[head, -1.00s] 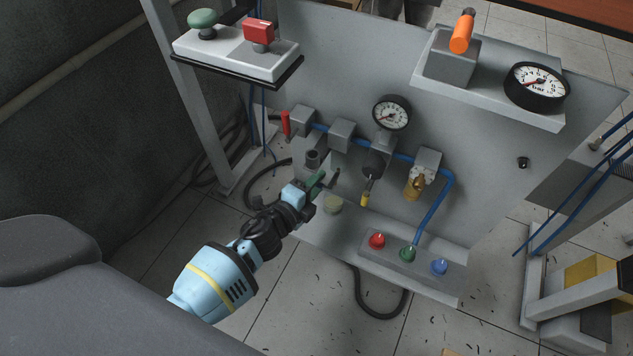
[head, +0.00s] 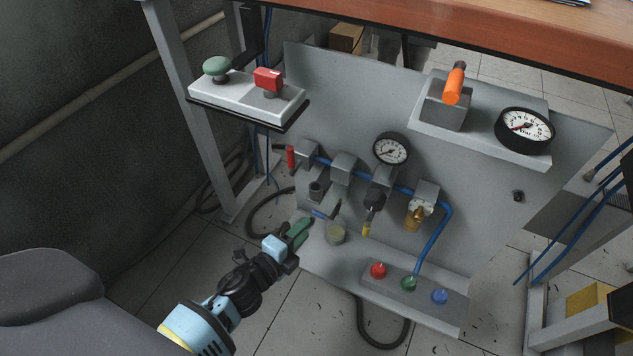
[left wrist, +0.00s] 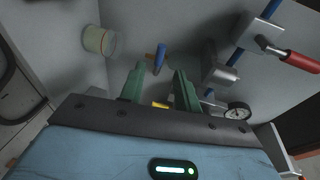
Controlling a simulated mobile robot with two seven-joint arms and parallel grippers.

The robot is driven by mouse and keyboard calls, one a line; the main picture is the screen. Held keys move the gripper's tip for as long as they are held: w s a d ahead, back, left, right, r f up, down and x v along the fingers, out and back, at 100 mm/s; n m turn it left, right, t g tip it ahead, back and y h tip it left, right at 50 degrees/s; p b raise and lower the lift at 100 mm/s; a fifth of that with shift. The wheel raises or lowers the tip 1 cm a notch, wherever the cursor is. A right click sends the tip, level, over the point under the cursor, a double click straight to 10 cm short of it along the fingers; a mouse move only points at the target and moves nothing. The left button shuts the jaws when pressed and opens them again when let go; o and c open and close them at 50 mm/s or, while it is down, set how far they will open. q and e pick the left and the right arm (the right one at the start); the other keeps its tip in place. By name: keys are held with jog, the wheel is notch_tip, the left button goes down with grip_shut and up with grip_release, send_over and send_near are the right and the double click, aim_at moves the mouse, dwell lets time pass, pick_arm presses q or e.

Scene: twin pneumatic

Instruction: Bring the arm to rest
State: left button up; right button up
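My left arm reaches in from the lower left of the head view. Its left gripper (head: 301,230) has green fingers and is near the lower left of the grey panel (head: 330,95). In the left wrist view the fingers of the left gripper (left wrist: 160,78) stand apart with an empty gap. A small blue-tipped part (left wrist: 159,57) shows beyond the fingertips, apart from them; it also shows in the head view (head: 320,214). A pale round cup (head: 335,233) sits just right of the fingers and shows in the left wrist view (left wrist: 98,41). My right gripper is out of view.
A shelf with green and red buttons (head: 248,103) juts out upper left. A gauge (head: 524,131) and an orange-handled valve (head: 454,84) sit upper right. A wooden tabletop (head: 520,35) overhangs the back. Floor shows lower left.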

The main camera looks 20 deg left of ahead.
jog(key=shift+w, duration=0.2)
